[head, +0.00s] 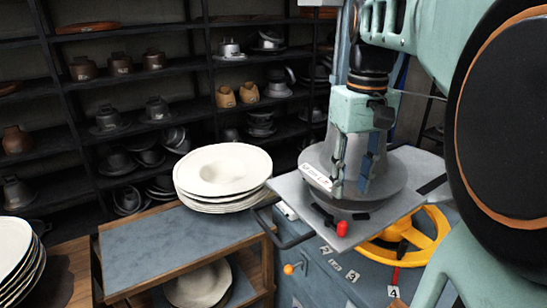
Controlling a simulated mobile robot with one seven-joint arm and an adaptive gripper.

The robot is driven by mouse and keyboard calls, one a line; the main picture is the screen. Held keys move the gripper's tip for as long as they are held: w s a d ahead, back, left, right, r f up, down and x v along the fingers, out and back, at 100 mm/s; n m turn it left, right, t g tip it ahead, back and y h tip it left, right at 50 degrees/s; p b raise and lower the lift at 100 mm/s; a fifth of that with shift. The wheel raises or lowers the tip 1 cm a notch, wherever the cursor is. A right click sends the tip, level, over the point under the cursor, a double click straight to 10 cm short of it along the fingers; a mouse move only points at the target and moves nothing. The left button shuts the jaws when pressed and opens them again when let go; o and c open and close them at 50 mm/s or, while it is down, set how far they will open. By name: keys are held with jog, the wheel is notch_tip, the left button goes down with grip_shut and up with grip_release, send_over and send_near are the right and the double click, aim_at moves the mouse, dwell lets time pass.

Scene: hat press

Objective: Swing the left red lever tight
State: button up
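A red lever knob (342,228) stands at the front edge of the grey press plate (372,236), beside short black clamp pieces (322,214). A grey hat-shaped form (390,172) sits on the plate. My gripper (350,190) points down in front of the form, above and slightly right of the red knob. Its two fingers are apart, with nothing seen between them. I cannot tell how far the fingertips are from the plate. Part of the form and the plate's far side are hidden behind my gripper and arm.
A yellow handwheel (408,238) is under the plate at the right. A black handle (285,238) sticks out at the plate's left. An orange knob (289,269) is on the press front. White hat blanks (225,172) are stacked on a wooden cart (165,250). Shelves (105,70) stand behind.

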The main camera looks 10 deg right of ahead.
aim_at(343, 223)
notch_tip(343, 223, down, 10)
jog(key=shift+a+f, duration=0.1)
jog(key=shift+f, duration=0.05)
dwell(0.3)
grip_shut()
